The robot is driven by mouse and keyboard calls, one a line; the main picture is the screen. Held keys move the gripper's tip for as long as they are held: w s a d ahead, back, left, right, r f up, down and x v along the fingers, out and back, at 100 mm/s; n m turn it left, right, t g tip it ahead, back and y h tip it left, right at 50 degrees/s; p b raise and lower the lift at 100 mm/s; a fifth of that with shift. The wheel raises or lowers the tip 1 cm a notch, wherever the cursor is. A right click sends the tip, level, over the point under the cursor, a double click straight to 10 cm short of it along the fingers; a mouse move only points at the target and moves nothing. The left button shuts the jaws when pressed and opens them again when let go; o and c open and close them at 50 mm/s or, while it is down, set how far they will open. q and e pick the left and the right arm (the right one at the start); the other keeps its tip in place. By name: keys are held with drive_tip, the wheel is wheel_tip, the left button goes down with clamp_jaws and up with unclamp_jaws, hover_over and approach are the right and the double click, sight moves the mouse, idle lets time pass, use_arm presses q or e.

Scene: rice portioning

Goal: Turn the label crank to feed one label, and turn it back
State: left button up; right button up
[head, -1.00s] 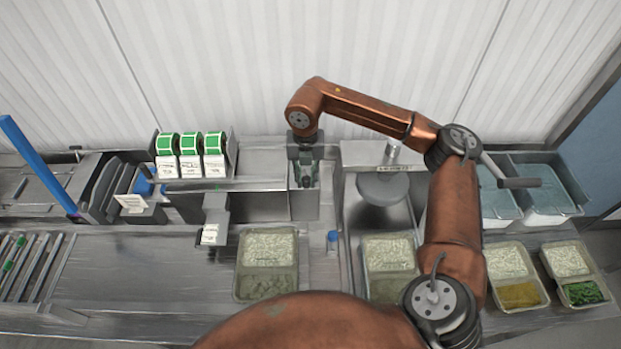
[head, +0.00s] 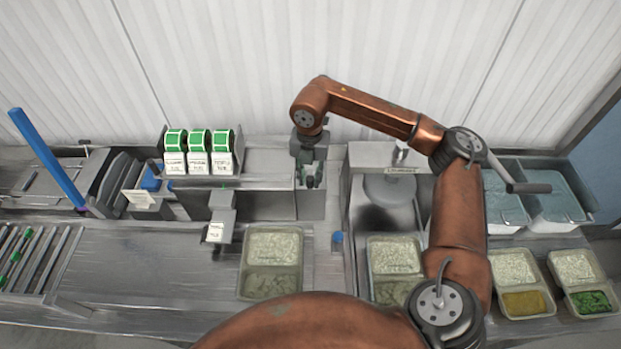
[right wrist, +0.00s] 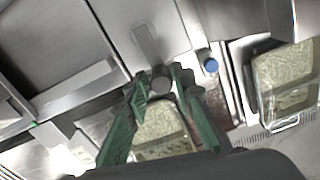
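The label crank shows in the right wrist view as a grey arm (right wrist: 147,42) ending in a round dark-grey knob (right wrist: 161,79). It is on the grey label unit (head: 311,205) at the middle of the bench, where my gripper largely hides it in the head view. My right gripper (head: 309,181) points down at this unit. In the right wrist view its two green fingers (right wrist: 161,76) stand apart, one on each side of the knob. A narrow gap seems to show beside the knob, and I cannot tell whether either finger touches it. My left gripper is not in view.
Green label rolls (head: 198,141) stand on the shelf to the left. A label holder (head: 220,228) stands below them. A rice tray (head: 272,262) lies in front of the unit, beside a blue-capped item (head: 337,239). More trays (head: 396,262) are at right.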

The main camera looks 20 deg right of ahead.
sight(310, 178)
drive_tip(key=shift+o, duration=1.4)
drive_tip(key=shift+f, duration=0.1)
wheel_tip(310, 178, up, 12)
